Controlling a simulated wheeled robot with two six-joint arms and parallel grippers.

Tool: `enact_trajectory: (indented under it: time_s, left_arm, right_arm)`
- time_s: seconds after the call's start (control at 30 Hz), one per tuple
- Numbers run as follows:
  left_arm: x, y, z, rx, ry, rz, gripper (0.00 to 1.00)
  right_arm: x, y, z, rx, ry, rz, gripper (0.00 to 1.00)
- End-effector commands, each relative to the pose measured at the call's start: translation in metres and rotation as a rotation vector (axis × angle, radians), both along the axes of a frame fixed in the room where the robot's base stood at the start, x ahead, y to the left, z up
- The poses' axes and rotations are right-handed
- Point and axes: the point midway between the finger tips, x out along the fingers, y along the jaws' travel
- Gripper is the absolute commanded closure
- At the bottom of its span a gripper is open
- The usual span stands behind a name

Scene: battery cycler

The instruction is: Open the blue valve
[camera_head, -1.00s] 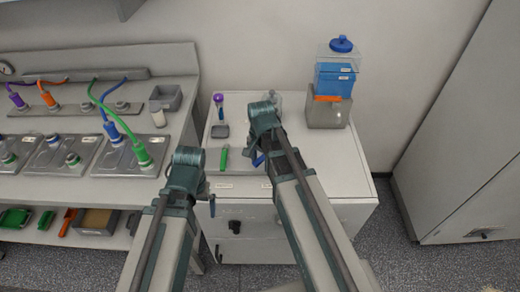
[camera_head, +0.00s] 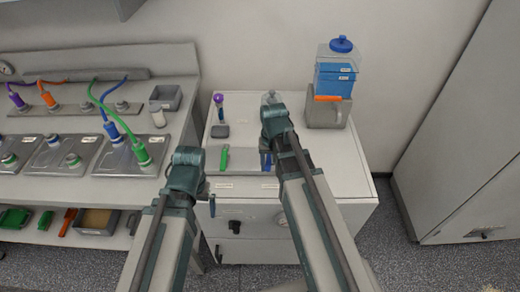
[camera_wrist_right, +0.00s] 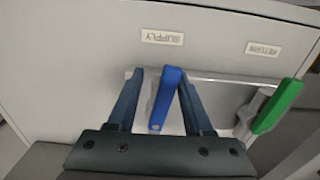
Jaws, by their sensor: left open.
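The blue valve handle (camera_wrist_right: 166,98) stands between the two fingers of my right gripper (camera_wrist_right: 160,76) in the right wrist view. A gap shows on its left; the right finger is close to it, and I cannot tell if they touch. In the head view the blue handle (camera_head: 267,162) shows just below my right gripper (camera_head: 266,148), partly hidden by it. The upside-down SUPPLY label (camera_wrist_right: 162,37) is near the blue handle. My left gripper (camera_head: 208,196) is open and empty in front of the cabinet, left of the valves.
A green valve handle (camera_wrist_right: 277,106) is beside the blue one, near the RETURN label (camera_wrist_right: 263,49). On the cabinet top (camera_head: 320,165) stand a purple-capped tube (camera_head: 219,105) and a blue container (camera_head: 336,80) in a grey holder. A bench with hoses (camera_head: 105,105) is at left.

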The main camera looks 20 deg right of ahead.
Motion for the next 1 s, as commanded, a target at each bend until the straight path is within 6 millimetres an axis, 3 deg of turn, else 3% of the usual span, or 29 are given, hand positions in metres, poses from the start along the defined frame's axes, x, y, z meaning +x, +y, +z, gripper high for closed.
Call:
enact_trajectory:
  time_s: [0.03, 0.17, 0.87, 0.9, 1.0]
  left_arm:
    - [0.0, 0.0, 0.0, 0.0, 0.0, 0.0, 0.0]
    - [0.0, 0.0, 0.0, 0.0, 0.0, 0.0, 0.0]
    - [0.0, 0.0, 0.0, 0.0, 0.0, 0.0, 0.0]
    - [0.0, 0.0, 0.0, 0.0, 0.0, 0.0, 0.0]
    - [0.0, 0.0, 0.0, 0.0, 0.0, 0.0, 0.0]
  right_arm:
    - [-0.0002, -0.0002, 0.0, 0.0, 0.0, -0.001, 0.51]
    - [-0.0001, -0.0001, 0.0, 0.0, 0.0, -0.001, 0.71]
    - [-0.0012, -0.0043, 0.0, -0.001, 0.0, -0.002, 0.71]
    - [-0.0012, -0.0043, 0.0, -0.001, 0.0, -0.002, 0.59]
    - [-0.0012, -0.0042, 0.0, -0.001, 0.0, -0.002, 0.56]
